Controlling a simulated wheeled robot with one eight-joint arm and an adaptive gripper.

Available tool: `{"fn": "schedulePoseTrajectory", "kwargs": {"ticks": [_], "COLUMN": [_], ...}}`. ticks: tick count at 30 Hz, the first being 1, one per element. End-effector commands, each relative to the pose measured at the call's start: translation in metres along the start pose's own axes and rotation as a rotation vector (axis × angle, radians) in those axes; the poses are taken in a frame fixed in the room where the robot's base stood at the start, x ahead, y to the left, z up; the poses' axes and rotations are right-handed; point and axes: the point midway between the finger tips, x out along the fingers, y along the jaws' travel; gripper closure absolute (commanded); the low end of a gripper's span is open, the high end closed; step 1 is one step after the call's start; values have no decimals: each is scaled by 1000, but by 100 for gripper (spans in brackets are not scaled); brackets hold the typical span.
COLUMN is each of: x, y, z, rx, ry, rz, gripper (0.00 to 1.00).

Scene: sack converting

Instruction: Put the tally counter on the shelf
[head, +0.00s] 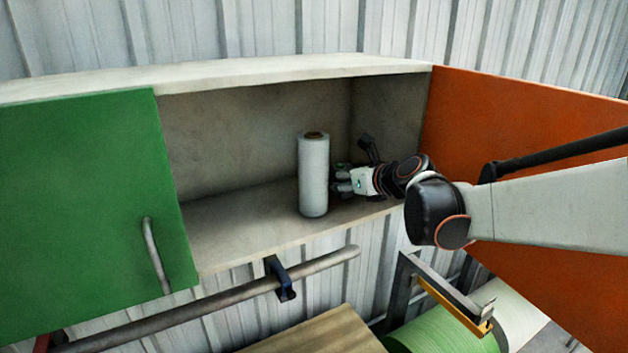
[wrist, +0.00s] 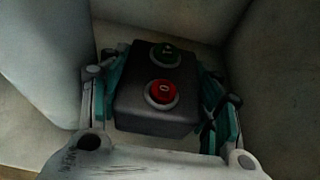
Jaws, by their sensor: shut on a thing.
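My gripper (head: 345,182) is inside the open cabinet, over the right part of its shelf (head: 235,222). In the wrist view my gripper (wrist: 165,105) is shut on a dark push-button box (wrist: 150,115), with a finger on each side. The box has a red button towards me and a dark green one beyond it. It looks like a button box; I see nothing that is plainly a tally counter. In the head view the box is mostly hidden by my gripper. I cannot tell whether it touches the shelf.
A white film roll (head: 314,178) stands upright on the shelf, close left of my gripper; it also shows in the wrist view (wrist: 45,65). A green door (head: 85,200) is on the left, an orange door (head: 520,150) on the right. The shelf left of the roll is clear.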

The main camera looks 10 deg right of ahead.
Motion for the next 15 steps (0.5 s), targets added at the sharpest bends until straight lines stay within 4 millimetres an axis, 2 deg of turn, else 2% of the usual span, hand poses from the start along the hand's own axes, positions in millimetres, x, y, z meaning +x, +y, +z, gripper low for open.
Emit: {"fn": "schedulePoseTrajectory", "kwargs": {"ticks": [6,15], "x": [10,10], "y": [0,0], "z": [-22,-24], "rx": [0,0], "ry": [-1,0], "rz": [0,0], "gripper": [73,73]}}
